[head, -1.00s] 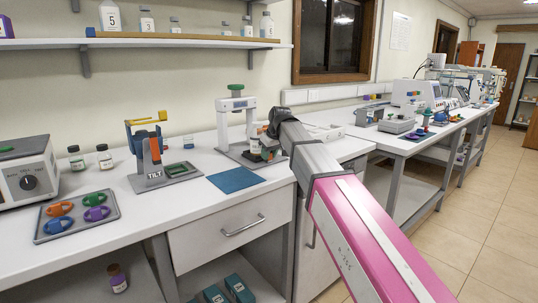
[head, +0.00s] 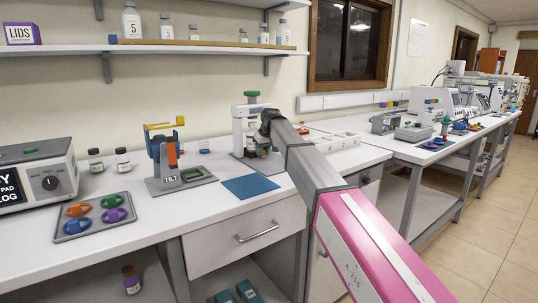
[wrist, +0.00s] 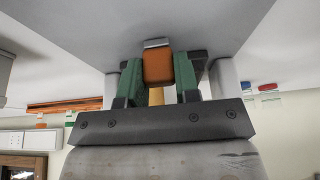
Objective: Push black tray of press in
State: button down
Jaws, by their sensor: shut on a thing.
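The press (head: 238,130) is a white stand with a green knob on top, on the counter behind the blue mat. My gripper (head: 262,144) is at the front right of the press, with my arm reaching in from the lower right. In the wrist view, the green fingers (wrist: 159,75) are shut on an orange block (wrist: 158,67) with a grey end. I cannot tell whether this block is part of the black tray. My gripper and arm hide much of the press front, and the tray cannot be made out clearly.
A blue mat (head: 251,187) lies in front of the press. A tilt stand (head: 183,182) with orange and yellow parts stands left of it. A shelf (head: 200,47) hangs above.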

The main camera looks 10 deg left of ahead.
jog(key=shift+w+a, duration=0.35)
jog(key=c, duration=0.8)
grip_release()
jog(key=shift+a, duration=0.1)
jog(key=shift+c, duration=0.2)
jog(key=v, duration=1.1)
jog(key=shift+f, duration=0.1)
